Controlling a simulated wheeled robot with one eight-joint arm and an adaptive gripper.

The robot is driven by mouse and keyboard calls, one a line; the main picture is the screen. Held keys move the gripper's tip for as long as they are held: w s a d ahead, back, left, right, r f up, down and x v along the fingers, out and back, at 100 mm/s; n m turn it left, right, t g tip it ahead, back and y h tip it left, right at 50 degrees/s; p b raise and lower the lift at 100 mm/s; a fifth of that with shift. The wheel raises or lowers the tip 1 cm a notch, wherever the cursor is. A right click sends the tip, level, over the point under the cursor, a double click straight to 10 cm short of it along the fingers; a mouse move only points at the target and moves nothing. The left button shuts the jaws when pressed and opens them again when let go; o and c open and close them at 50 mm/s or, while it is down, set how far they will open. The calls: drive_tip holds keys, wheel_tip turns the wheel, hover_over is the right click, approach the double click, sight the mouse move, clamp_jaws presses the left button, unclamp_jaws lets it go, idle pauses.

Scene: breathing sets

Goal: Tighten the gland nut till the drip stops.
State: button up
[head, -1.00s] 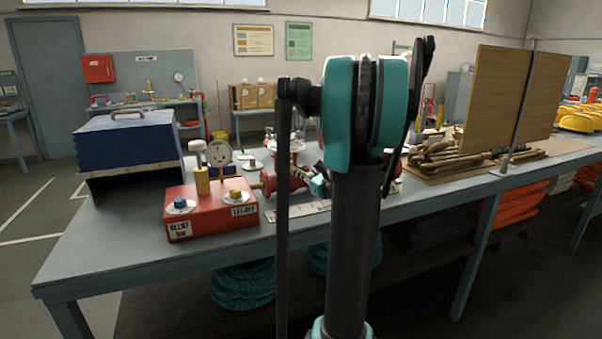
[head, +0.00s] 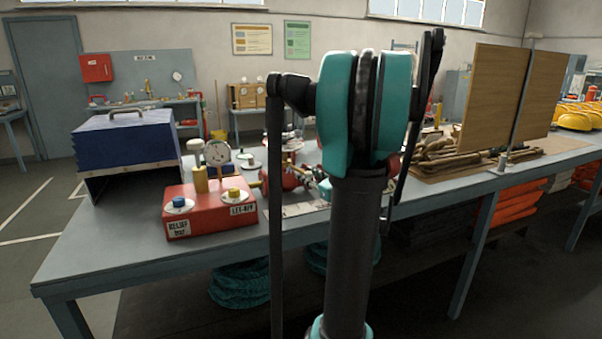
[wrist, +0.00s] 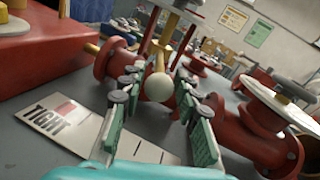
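A red valve body (wrist: 115,62) with round flanges sits on the bench in the wrist view. A pale round knob (wrist: 158,87), apparently the end of a lever at the valve's neck, faces me. My gripper (wrist: 158,82) is open, its teal pads on either side of the knob with visible gaps. I cannot tell how deep the knob is between them. A white card marked TIGHT (wrist: 72,122), with a red patch and tick lines, lies below left. The gland nut itself and any drip cannot be made out. In the head view, my arm partly hides the red valve (head: 290,176).
A red pump box (head: 208,214) with a gauge (head: 217,154) and labelled knobs stands left of the valve. A blue-topped case (head: 125,142) is farther left. Boards (head: 490,100) stand at right.

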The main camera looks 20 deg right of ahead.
drive_tip(key=v, duration=0.7)
drive_tip(key=shift+s, duration=0.35)
drive_tip(key=shift+d, duration=0.1)
